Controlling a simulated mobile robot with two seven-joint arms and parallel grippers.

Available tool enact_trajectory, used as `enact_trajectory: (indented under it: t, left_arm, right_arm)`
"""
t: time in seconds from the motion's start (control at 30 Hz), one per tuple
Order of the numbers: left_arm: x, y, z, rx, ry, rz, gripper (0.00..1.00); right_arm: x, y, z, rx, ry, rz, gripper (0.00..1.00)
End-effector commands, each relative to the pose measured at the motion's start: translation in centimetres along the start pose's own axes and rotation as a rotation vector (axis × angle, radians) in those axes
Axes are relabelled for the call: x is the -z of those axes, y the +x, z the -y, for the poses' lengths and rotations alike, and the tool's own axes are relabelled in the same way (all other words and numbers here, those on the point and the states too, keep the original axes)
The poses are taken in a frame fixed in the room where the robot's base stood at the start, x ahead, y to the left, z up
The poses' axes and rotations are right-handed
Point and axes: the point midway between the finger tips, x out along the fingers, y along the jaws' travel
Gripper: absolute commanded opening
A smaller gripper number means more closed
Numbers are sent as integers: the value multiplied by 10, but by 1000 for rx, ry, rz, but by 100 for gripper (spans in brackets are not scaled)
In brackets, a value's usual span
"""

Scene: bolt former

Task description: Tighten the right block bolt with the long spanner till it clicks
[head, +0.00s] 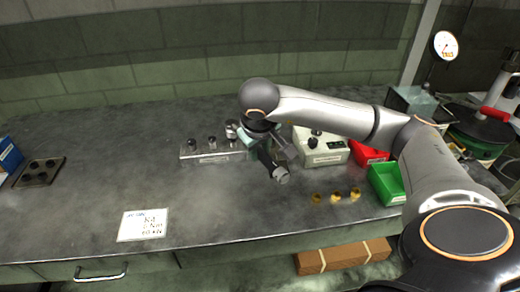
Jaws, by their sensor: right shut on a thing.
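My right gripper (276,158) is over the middle of the bench, pointing down and partly hidden by its own wrist. It is shut on a grey metal piece (282,176) whose rounded end shows below the fingers; I cannot tell whether this is the long spanner. To its left is a low pale rack (200,156) with dark and metallic cylindrical pieces standing on it. To its right is a pale block-like unit (322,156) with dark round parts on top. I cannot make out the right block bolt. My left gripper is not in view.
A red bin (367,153) and a green bin (386,184) stand right of the pale unit, with several brass pieces (336,197) in front. A white card (143,225) lies front left. A dark plate (40,172) lies far left. The left-middle bench is clear.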

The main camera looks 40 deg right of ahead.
Motion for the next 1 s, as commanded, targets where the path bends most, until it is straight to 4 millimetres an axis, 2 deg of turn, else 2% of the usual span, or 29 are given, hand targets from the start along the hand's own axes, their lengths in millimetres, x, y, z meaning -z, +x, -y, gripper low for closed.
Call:
enact_trajectory:
  t: [1.0]
  left_arm:
    - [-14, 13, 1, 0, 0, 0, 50]
  right_arm:
    - [-7, 20, 5, -1, 2, -4, 0]
